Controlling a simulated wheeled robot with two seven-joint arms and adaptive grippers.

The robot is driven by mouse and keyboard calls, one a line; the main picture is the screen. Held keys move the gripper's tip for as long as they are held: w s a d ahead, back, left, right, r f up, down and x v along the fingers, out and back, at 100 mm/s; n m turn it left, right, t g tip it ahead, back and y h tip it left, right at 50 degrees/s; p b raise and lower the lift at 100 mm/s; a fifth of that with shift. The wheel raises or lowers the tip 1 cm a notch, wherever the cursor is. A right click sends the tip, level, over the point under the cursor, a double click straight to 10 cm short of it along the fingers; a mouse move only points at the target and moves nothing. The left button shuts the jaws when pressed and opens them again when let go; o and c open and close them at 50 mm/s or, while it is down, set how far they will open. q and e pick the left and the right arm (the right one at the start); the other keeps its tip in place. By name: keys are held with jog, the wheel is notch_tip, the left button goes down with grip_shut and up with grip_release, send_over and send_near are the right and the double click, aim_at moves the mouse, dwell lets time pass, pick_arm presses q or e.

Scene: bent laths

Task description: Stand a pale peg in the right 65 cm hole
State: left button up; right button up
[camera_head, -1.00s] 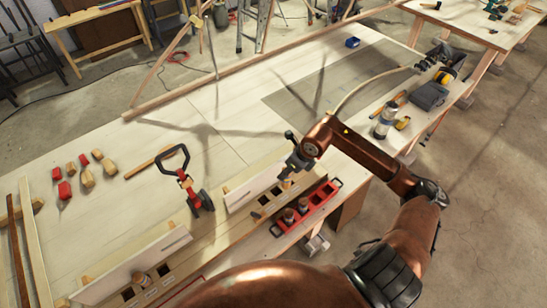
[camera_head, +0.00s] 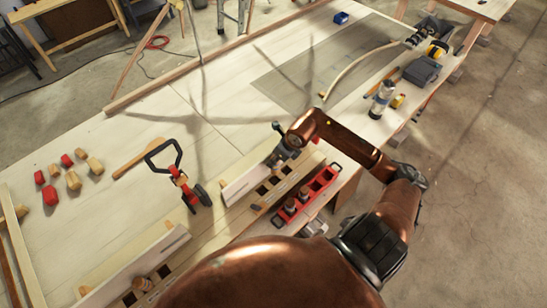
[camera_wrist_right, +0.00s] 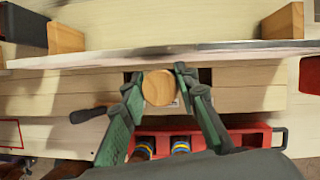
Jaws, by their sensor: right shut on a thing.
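My right gripper (camera_head: 280,156) is over the far end of the right-hand white board (camera_head: 248,180). In the right wrist view its two green fingers (camera_wrist_right: 160,92) close on a pale round wooden peg (camera_wrist_right: 159,88), seen end-on. The peg is between two dark square holes, the left one partly covered by a finger (camera_wrist_right: 131,77) and the right one (camera_wrist_right: 205,75). I cannot tell whether the peg's lower end is in a hole. In the head view a row of dark holes (camera_head: 262,189) runs in the wooden beam beside the board. My left gripper is not in view.
A red tray (camera_head: 322,184) with banded pegs (camera_head: 290,205) stands beside the beam. Another peg (camera_head: 142,283) stands in the left-hand beam. Red and wooden blocks (camera_head: 73,180) lie farther left.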

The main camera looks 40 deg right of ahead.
notch_tip(320, 180, down, 3)
jog(key=shift+r+b, duration=0.1)
jog(key=shift+b, duration=0.55)
jog(key=shift+f, duration=0.4)
jog(key=shift+f+b, duration=0.75)
jog(key=shift+f, duration=0.25)
jog(key=shift+f+b, duration=0.1)
jog(key=shift+b, duration=0.2)
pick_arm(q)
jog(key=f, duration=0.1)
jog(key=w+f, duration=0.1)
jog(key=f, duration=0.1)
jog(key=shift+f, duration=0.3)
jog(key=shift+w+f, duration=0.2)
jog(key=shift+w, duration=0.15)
pick_arm(e)
jog(key=shift+w+a, duration=0.1)
pick_arm(q)
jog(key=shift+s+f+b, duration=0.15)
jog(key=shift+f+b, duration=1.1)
jog(key=shift+b, duration=0.2)
pick_arm(e)
jog(key=shift+f, duration=1.4)
jog(key=o, duration=1.3)
jog(key=shift+c, duration=0.2)
